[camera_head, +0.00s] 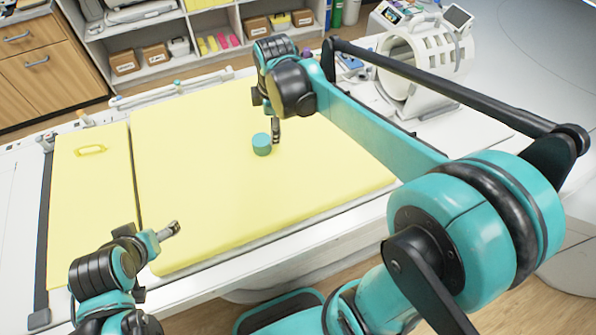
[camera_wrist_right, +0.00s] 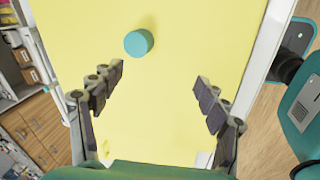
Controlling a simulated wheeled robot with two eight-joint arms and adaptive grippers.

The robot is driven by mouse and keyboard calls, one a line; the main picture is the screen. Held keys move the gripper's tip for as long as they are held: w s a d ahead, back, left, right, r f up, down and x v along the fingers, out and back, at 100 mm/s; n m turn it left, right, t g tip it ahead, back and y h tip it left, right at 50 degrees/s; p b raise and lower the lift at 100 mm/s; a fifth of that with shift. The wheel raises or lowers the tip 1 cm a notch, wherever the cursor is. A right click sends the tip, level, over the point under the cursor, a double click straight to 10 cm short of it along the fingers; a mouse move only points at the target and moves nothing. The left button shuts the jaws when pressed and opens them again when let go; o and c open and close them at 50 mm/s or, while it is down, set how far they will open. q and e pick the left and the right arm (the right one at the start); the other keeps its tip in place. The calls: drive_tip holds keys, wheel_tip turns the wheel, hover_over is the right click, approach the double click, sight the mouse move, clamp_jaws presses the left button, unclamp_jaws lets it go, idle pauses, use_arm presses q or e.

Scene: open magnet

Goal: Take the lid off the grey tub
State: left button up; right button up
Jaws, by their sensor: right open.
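A small teal round tub-like cylinder (camera_head: 262,144) stands upright on the yellow pad of the table; it also shows in the right wrist view (camera_wrist_right: 138,43). Its top and visible side are both teal, and I cannot make out a separate lid or any grey tub. My right gripper (camera_head: 276,130) is just beside the cylinder, at its right in the head view. In the right wrist view its two fingers (camera_wrist_right: 160,88) are spread and empty, with the cylinder beyond their tips, left of centre. My left gripper (camera_head: 170,230) hangs at the pad's near left, away from the cylinder; its finger gap is unclear.
The yellow pad (camera_head: 210,205) is otherwise clear around the cylinder. A white ring-shaped scanner model (camera_head: 405,75) stands at the back right. A white rail (camera_head: 170,90) runs along the far edge. Shelves with boxes (camera_head: 155,55) stand behind the table.

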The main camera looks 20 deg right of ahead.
drive_tip(key=s+f+m+t, duration=0.3)
drive_tip(key=s+m+t, duration=0.1)
drive_tip(key=s+m, duration=1.2)
wheel_tip(320, 180, down, 9)
drive_tip(key=b, duration=0.8)
drive_tip(key=shift+s+d+r, duration=0.2)
drive_tip(key=shift+s+d, duration=0.15)
